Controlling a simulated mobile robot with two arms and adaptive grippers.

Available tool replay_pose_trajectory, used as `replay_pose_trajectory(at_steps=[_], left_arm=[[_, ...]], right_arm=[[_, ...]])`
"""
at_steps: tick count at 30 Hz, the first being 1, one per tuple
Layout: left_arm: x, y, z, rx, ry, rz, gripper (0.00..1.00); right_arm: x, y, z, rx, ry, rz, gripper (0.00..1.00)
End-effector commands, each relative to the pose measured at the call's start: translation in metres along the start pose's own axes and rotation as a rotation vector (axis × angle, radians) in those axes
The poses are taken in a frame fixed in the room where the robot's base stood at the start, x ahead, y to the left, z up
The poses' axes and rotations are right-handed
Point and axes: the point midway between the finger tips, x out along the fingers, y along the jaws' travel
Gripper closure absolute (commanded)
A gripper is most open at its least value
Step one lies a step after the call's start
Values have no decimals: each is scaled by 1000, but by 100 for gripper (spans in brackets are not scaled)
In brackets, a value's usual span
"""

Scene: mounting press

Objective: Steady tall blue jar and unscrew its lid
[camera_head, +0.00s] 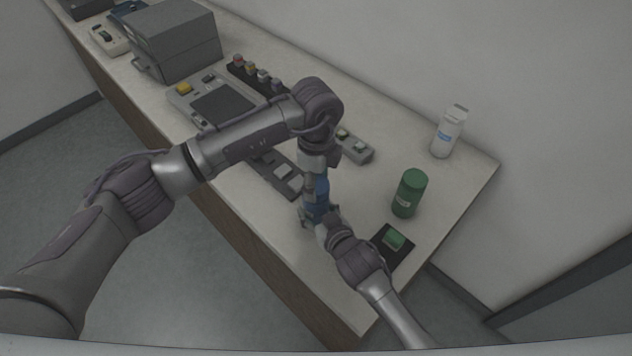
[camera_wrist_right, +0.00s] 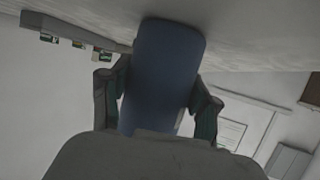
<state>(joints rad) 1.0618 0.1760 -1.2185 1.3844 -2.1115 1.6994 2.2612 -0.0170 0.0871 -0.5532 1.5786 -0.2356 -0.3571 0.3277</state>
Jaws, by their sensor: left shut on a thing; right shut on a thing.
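The tall blue jar (camera_head: 321,190) stands near the front edge of the bench, between my two grippers. Its lid is hidden in the head view by my left gripper (camera_head: 312,178), which comes down from above and is shut at the jar's top. My right gripper (camera_head: 309,219) comes in low from the front right and is shut on the jar's body. In the right wrist view the blue jar (camera_wrist_right: 165,75) fills the middle, with one finger of my right gripper (camera_wrist_right: 158,105) on each side of it.
A green jar (camera_head: 409,193) and a white bottle (camera_head: 447,133) stand to the right. A grey press box (camera_head: 178,45), a control panel (camera_head: 222,104) and small trays with coloured blocks occupy the left and middle.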

Motion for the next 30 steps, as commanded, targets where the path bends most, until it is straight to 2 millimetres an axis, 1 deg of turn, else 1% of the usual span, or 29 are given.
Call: replay_pose_trajectory(at_steps=[1, 6, 18, 20, 27, 30], left_arm=[[-2, 0, 0, 0, -1, -1, 82], [-8, 0, 1, -1, -2, -1, 82], [-11, 0, 1, -1, -2, -2, 82], [-15, -1, 0, 0, -1, -3, 82], [-44, 0, 1, 0, -1, -2, 82], [-49, 0, 0, 0, -2, -1, 82]], right_arm=[[0, 0, 3, 0, -6, 0, 100], [0, 0, 3, 1, -6, 0, 100], [0, 0, 3, 1, -6, 0, 100], [0, 0, 3, 1, -6, 0, 100], [0, 0, 3, 1, -6, 0, 100], [0, 0, 3, 1, -6, 0, 100]])
